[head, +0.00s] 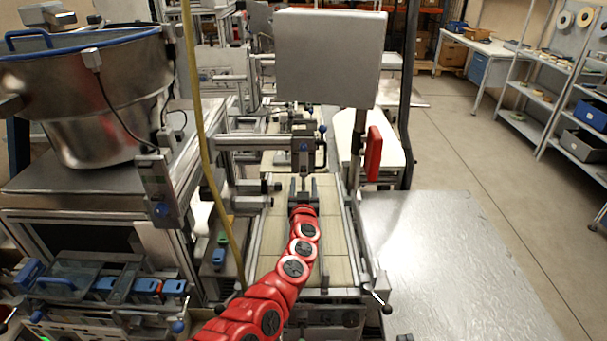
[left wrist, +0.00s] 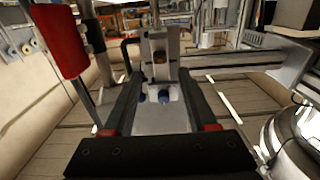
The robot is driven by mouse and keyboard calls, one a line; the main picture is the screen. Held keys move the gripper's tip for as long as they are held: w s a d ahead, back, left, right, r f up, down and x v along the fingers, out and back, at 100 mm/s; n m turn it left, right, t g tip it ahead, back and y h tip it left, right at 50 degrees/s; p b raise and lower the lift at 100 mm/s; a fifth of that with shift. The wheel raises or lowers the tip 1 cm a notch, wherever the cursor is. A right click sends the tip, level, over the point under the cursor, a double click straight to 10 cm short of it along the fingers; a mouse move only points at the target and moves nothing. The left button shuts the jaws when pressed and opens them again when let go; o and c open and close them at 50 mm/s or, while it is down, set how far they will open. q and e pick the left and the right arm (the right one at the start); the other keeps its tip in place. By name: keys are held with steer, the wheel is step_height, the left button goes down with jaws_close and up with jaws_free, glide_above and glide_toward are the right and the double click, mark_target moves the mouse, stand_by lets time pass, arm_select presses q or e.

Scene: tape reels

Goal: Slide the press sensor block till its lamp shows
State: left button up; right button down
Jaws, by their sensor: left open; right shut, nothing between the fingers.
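The press sensor block is a small grey block (head: 305,150) on the horizontal bar over the press bed in the head view. Only dark tips of my right gripper (head: 405,338) show at the bottom edge.
A yellow hose (head: 199,110) runs down left of my arm. A metal bowl feeder (head: 95,100) stands left. The metal tabletop (head: 450,265) at right is clear.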

mark_target(303, 170)
arm_select(q)
steer(key=w, duration=0.3)
steer(key=shift+w+f+b, duration=0.1)
steer(key=shift+b, duration=0.3)
steer(key=shift+w+f+b, duration=0.2)
steer(key=shift+w+b, duration=0.2)
steer(key=shift+w, duration=0.25)
steer(key=shift+w+r, duration=0.25)
steer(key=shift+w, duration=0.3)
jaws_close()
